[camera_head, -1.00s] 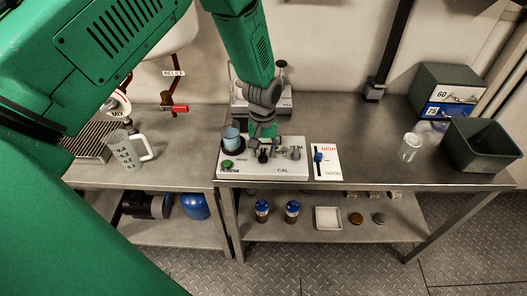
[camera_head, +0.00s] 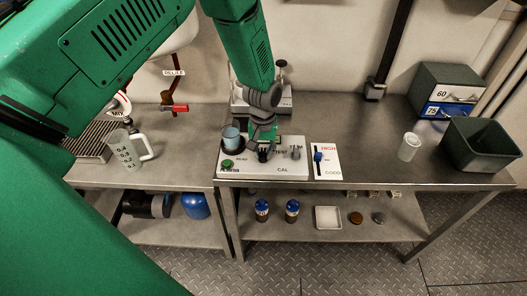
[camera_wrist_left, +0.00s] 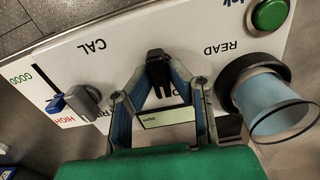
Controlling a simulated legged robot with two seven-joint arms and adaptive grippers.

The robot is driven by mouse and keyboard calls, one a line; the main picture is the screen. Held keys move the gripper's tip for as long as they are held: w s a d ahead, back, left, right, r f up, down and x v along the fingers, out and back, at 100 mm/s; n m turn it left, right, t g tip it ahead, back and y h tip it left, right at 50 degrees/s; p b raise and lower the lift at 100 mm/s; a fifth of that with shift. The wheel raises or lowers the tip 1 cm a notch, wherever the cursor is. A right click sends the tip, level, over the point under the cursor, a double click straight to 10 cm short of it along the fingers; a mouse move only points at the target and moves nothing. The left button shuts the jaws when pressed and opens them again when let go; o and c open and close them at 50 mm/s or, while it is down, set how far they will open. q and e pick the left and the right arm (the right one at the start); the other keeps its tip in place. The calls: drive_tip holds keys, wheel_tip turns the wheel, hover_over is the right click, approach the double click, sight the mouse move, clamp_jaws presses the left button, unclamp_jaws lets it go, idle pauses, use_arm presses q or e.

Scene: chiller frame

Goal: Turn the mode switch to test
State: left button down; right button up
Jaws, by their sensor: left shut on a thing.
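The mode switch is a black knob (camera_head: 263,156) on the white panel (camera_head: 292,171), among the labels READ, CAL and TEST. The knob also shows in the left wrist view (camera_wrist_left: 158,68), upper middle. My left gripper (camera_head: 263,149) reaches down over it from above. In the wrist view the two fingers (camera_wrist_left: 160,78) come together on either side of the knob and are shut on it. The fingers and palm hide part of the panel and its lettering, and I cannot read the knob's exact setting. My right gripper is not in view.
Close around the knob are a blue cup (camera_head: 231,137) in a black ring, a green button (camera_head: 227,163) and a grey knob (camera_head: 295,153). A blue slider (camera_head: 318,157) is to the right. A clear jar (camera_head: 408,147) and dark bin (camera_head: 480,146) stand farther right.

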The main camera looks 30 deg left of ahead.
sight(263, 152)
use_arm(q)
drive_tip(key=m, duration=0.5)
drive_tip(key=shift+m+p, duration=0.3)
drive_tip(key=m, duration=0.5)
drive_tip(key=shift+m, duration=0.4)
drive_tip(key=c, duration=1.5)
unclamp_jaws()
drive_tip(key=shift+c, duration=0.2)
drive_tip(key=shift+r, duration=0.2)
wheel_tip(263, 152, up, 12)
drive_tip(key=shift+f, duration=0.25)
